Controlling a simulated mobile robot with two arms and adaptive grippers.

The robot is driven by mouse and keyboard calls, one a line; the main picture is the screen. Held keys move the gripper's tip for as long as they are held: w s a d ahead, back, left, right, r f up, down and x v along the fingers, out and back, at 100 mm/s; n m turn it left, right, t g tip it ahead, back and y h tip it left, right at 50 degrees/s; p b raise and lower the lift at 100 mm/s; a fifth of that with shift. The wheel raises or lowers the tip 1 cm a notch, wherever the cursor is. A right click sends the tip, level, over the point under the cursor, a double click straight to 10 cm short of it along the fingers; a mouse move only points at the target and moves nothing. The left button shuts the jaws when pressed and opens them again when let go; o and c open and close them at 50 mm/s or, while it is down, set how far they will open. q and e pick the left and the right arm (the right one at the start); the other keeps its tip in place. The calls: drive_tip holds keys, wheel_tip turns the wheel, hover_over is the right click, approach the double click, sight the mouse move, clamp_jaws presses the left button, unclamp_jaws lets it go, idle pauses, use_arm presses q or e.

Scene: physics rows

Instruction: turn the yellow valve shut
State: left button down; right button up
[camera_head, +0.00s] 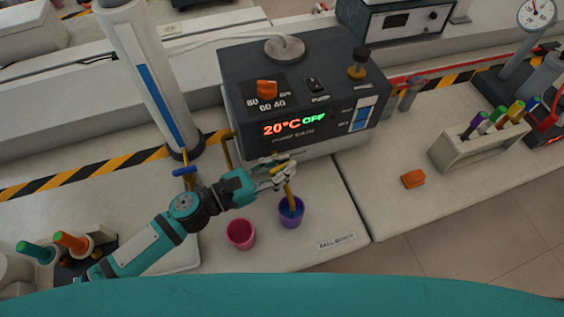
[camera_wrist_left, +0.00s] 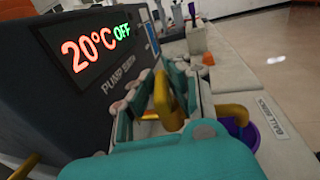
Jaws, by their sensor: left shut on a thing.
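The yellow valve (camera_head: 279,169) is at the front of the dark pump bath, on a brass-coloured spout (camera_head: 290,195) that reaches down toward a purple cup (camera_head: 291,212). My left gripper (camera_head: 277,174) is shut on the valve's yellow handle. In the left wrist view the yellow handle (camera_wrist_left: 164,95) shows between the fingers, and the spout bends down over the purple cup (camera_wrist_left: 247,134). The fingers hide part of the valve. My right gripper is not in view.
The pump bath (camera_head: 300,95) reads 20°C OFF and stands just behind the gripper. A pink cup (camera_head: 240,234) stands left of the purple one. A blue-handled tap (camera_head: 184,171) is to the left. An orange block (camera_head: 413,179) and a tube rack (camera_head: 480,145) are to the right.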

use_arm(q)
drive_tip(key=shift+m+g+h+b, duration=0.45)
drive_tip(key=shift+m+g+h, duration=0.25)
drive_tip(key=shift+m+g, duration=0.7)
drive_tip(key=shift+g, duration=0.5)
drive_tip(key=c, duration=1.3)
unclamp_jaws()
drive_tip(key=shift+c, duration=0.2)
drive_tip(key=v, duration=1.2)
drive_tip(key=shift+d+f, duration=0.1)
